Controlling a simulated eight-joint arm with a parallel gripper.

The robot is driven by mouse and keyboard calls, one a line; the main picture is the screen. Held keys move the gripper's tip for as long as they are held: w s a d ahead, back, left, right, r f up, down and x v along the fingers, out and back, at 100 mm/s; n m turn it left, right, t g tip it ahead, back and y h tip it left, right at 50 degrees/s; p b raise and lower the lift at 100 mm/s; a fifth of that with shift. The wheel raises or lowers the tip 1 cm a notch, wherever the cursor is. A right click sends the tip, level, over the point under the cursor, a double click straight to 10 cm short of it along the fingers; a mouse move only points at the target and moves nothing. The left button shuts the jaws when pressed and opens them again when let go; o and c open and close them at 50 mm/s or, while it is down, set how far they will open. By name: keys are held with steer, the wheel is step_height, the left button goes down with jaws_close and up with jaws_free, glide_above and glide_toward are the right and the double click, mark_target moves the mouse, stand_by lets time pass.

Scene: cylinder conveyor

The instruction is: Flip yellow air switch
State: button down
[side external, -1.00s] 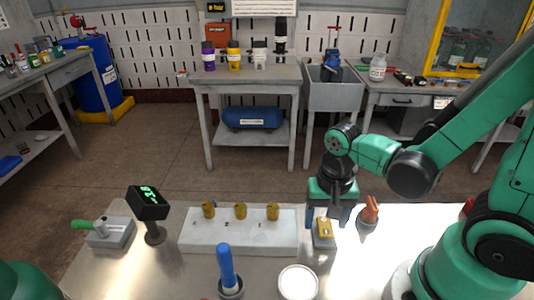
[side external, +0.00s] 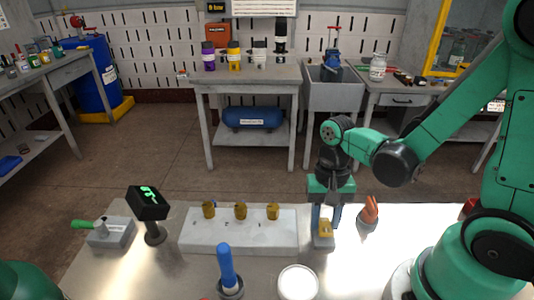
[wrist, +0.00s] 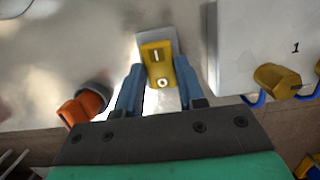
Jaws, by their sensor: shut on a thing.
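The yellow air switch (side external: 326,229) is a rocker marked "I" and "O" on a grey base, at the right of the white block. In the wrist view the switch (wrist: 157,66) sits between my two blue fingers, with the "O" end towards my gripper. My gripper (side external: 326,216) points down over the switch in the side view. My gripper (wrist: 156,92) is shut on the switch, one finger at each side. Part of the switch's sides is hidden by the fingers.
The white block (side external: 240,245) with several yellow hooked pieces stands to the left. An orange-tipped object (side external: 369,214) stands close on the right. A blue-handled tool (side external: 226,265) and a white round dish (side external: 298,282) are in front. A display (side external: 148,203) stands at the left.

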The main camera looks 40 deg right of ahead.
mark_target(323, 219)
stand_by(0.3)
steer(key=c, duration=0.5)
jaws_free()
steer(key=shift+w+d+r, duration=0.15)
steer(key=shift+r, duration=0.75)
steer(key=shift+w+d+r, duration=0.2)
steer(key=shift+r, duration=0.75)
steer(key=shift+w+d+r, duration=0.15)
steer(key=shift+r, duration=0.75)
